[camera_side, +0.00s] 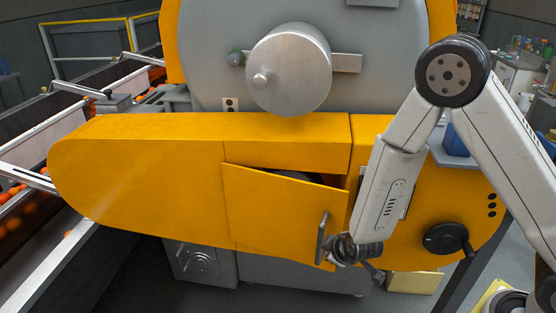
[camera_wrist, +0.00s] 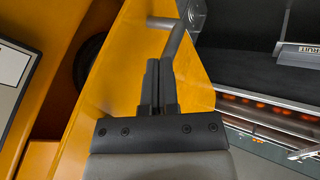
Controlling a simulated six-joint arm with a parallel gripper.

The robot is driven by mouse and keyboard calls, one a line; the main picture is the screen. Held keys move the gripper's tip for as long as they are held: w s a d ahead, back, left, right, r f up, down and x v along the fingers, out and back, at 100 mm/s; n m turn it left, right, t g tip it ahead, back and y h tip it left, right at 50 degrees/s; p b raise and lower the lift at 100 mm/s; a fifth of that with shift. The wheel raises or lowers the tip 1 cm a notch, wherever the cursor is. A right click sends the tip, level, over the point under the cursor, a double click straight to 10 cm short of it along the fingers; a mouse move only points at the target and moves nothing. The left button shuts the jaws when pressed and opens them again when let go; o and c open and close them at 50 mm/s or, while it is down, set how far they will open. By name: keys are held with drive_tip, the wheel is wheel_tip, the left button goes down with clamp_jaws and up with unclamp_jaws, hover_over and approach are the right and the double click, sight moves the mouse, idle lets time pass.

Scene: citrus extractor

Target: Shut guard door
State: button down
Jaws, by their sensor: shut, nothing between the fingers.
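The yellow guard door (camera_side: 270,210) stands ajar on the front of the long yellow housing (camera_side: 150,175). Its right edge is swung out, and a dark gap shows along its top and right. A grey bar handle (camera_side: 321,238) is on the door near its right edge. In the wrist view the door (camera_wrist: 125,75) runs beside and behind my gripper (camera_wrist: 157,68), with the handle (camera_wrist: 182,38) just ahead of the fingertips. My gripper is shut and empty, close to the handle; I cannot tell whether it touches. In the side view the fingertips are not clear.
A black handwheel (camera_side: 447,239) is on the housing right of my wrist. A large steel drum hub (camera_side: 290,70) sits above the housing. A conveyor with oranges (camera_side: 20,205) runs at the left. The floor in front of the door looks clear.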

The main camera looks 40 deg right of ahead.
sight(340, 228)
drive_tip(key=shift+w+d, duration=0.5)
drive_tip(key=shift+d, duration=0.35)
drive_tip(key=shift+w+d, duration=0.5)
drive_tip(key=shift+d, duration=0.35)
drive_tip(key=shift+n+y, duration=0.5)
drive_tip(key=shift+n, duration=0.2)
drive_tip(key=shift+w+d, duration=0.55)
drive_tip(key=shift+d, duration=0.35)
drive_tip(key=shift+w+d, duration=0.55)
drive_tip(key=shift+d, duration=0.35)
drive_tip(key=shift+r, duration=0.2)
drive_tip(key=v, duration=0.7)
drive_tip(key=shift+s, duration=0.3)
